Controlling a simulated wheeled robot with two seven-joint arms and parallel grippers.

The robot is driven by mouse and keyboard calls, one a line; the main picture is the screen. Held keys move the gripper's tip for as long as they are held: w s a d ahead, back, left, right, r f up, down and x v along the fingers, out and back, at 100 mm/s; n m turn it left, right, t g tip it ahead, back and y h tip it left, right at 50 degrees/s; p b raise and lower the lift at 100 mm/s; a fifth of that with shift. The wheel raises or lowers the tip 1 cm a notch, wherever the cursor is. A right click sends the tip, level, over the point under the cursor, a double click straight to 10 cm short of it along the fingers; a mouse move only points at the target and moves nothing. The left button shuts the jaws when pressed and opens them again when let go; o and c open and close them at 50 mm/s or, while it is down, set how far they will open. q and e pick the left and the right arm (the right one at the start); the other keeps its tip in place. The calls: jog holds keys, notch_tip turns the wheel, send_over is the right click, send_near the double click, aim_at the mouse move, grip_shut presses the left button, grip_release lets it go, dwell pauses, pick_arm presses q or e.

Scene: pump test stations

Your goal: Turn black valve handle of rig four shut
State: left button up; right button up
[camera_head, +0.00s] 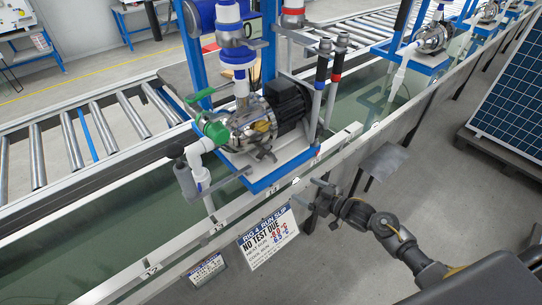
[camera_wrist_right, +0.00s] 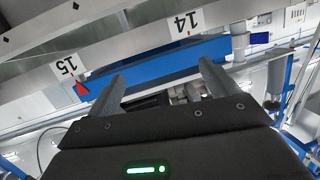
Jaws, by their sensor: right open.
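Rig four's pump stand (camera_head: 262,180) is a blue frame with a steel pump (camera_head: 250,122) and black motor (camera_head: 288,100). A green-handled valve (camera_head: 212,128) sits at the pump's left. A dark grip (camera_head: 175,150) stands on the white pipework further left. I cannot tell which dark part is the valve handle. My right gripper (camera_head: 312,194) is open and empty, below and right of the stand, outside the trough rail. Its fingers also show in the right wrist view (camera_wrist_right: 162,72). My left gripper is not in view.
A rig 4 run slip sign (camera_head: 268,236) reading "NO TEST DUE" hangs from the numbered white rail (camera_head: 225,222). A small grey plate (camera_head: 384,160) juts out right of my gripper. Roller conveyors (camera_head: 100,125) lie behind the trough. The floor at lower right is open.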

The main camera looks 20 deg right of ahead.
aim_at(267, 152)
jog(key=a+r+n+y, duration=0.4)
jog(key=r, duration=1)
jog(key=x, duration=0.4)
jog(key=p+x, duration=0.1)
jog(key=x, duration=0.4)
jog(key=shift+w+a+f, duration=0.1)
jog(key=shift+w+f, duration=0.1)
jog(key=shift+w, duration=0.05)
jog(key=shift+w+a, duration=0.4)
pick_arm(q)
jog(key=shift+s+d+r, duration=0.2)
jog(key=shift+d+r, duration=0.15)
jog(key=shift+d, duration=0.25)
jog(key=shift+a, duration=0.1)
